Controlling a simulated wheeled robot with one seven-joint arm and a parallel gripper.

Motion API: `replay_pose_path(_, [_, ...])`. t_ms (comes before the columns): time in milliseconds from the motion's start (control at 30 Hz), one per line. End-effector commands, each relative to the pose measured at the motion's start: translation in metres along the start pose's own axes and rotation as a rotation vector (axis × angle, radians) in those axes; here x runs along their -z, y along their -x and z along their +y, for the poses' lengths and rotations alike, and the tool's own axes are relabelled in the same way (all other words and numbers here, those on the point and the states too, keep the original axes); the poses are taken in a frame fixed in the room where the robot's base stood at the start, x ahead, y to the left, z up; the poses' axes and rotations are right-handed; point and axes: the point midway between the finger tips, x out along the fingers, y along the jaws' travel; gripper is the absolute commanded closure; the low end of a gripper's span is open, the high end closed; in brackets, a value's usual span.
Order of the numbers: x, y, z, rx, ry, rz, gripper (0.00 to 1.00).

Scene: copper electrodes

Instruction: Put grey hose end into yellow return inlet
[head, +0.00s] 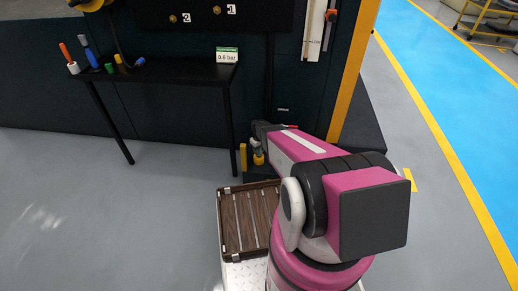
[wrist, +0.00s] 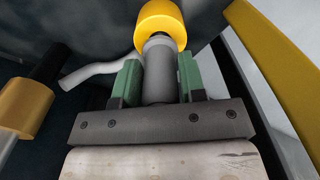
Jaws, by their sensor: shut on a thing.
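My gripper (wrist: 158,78) has two green finger pads, which are shut on the sides of the grey hose end (wrist: 158,88). The grey hose end is a short grey cylinder lined up with a yellow ring-shaped fitting, which looks like the yellow return inlet (wrist: 160,17). The tip of the grey end meets or overlaps the near rim of the yellow fitting; I cannot tell how deep it sits. In the head view my arm reaches to the foot of the dark cabinet, where a small yellow fitting (head: 258,158) shows below it. The fingers are not clear there.
A second, orange-yellow cylinder (wrist: 25,105) is at the left of the wrist view, near a pale grey tube (wrist: 105,72). A yellow post (wrist: 275,70) stands close on the right. In the head view, a black table (head: 160,70) with coloured-handled items stands left of the cabinet.

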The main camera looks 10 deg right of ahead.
Motion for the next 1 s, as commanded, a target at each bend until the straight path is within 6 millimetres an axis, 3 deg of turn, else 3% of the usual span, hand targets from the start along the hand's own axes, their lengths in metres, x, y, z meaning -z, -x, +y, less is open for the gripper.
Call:
replay_pose_path(367, [0.0, -0.015, 0.0, 0.0, 0.0, -0.001, 0.88])
replay_pose_path(400, [0.0, -0.015, 0.0, 0.0, 0.0, 0.0, 0.56])
replay_pose_path(467, [0.0, -0.015, 0.0, 0.0, 0.0, 0.0, 0.36])
replay_pose_path(500, [0.0, -0.015, 0.0, 0.0, 0.0, 0.0, 0.33])
replay_pose_path(667, [0.0, -0.015, 0.0, 0.0, 0.0, 0.0, 0.33])
replay_pose_path(800, [0.0, -0.015, 0.0, 0.0, 0.0, 0.0, 0.0])
replay_pose_path(1000, [0.0, -0.015, 0.0, 0.0, 0.0, 0.0, 0.0])
